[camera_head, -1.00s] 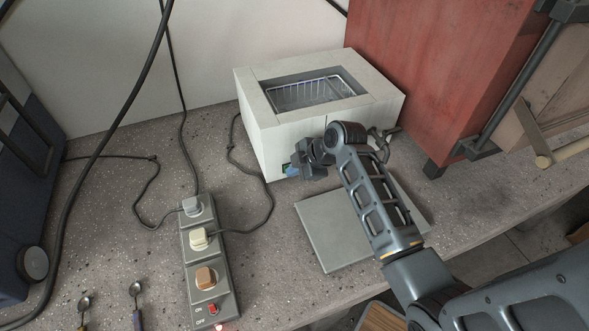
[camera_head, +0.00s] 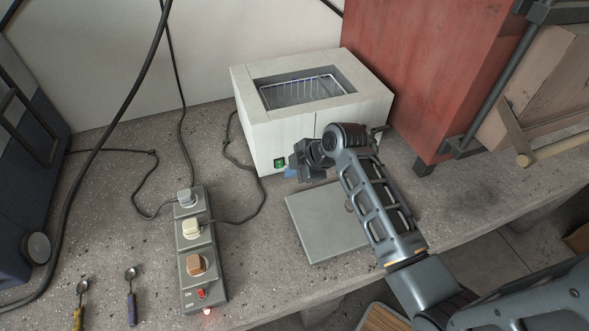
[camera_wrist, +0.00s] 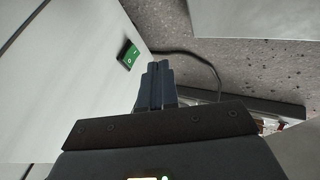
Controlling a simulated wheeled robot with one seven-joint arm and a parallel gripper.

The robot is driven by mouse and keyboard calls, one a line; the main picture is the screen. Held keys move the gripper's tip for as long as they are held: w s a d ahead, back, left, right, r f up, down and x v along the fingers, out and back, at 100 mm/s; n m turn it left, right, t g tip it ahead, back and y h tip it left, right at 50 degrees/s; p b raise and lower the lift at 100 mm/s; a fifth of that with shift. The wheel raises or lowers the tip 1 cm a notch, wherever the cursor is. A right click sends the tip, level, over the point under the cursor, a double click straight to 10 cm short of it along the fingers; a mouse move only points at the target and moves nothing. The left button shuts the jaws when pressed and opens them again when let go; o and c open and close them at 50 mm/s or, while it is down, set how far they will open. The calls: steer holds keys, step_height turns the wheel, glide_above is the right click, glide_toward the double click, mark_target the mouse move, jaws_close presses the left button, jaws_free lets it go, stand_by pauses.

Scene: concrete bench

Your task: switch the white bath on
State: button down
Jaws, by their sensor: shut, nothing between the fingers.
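The white bath (camera_head: 275,140) stands at the back of the bench, a boxy case with an open basin and a wire rack inside. Its green rocker switch (camera_head: 279,163) is low on the front face and looks bright green. In the wrist view the switch (camera_wrist: 129,53) shows white marks. My gripper (camera_head: 293,163) is shut and empty, just right of the switch in the head view. In the wrist view the closed fingertips (camera_wrist: 158,66) are beside the switch, with a gap showing between them.
A grey power strip (camera_head: 207,283) with several plugs and a red switch lies left of my arm; a red lamp glows at its end. A grey plate (camera_head: 312,222) lies before the bath. A red cabinet (camera_head: 425,75) stands right. Two spoons lie front left.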

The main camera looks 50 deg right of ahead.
mark_target(279, 164)
steer(key=v, duration=0.8)
steer(key=shift+s+b, duration=0.1)
steer(key=shift+b, duration=0.25)
steer(key=shift+s+a+f+b, duration=0.15)
steer(key=shift+f+b, duration=0.35)
steer(key=shift+b, duration=0.45)
steer(key=x, duration=1)
steer(key=w, duration=0.1)
steer(key=w+d+p, duration=0.1)
steer(key=shift+w+d+f, duration=0.2)
steer(key=shift+w+d, duration=0.15)
steer(key=shift+w+d+f, duration=0.1)
steer(key=shift+w+d, duration=0.1)
steer(key=shift+w, duration=0.15)
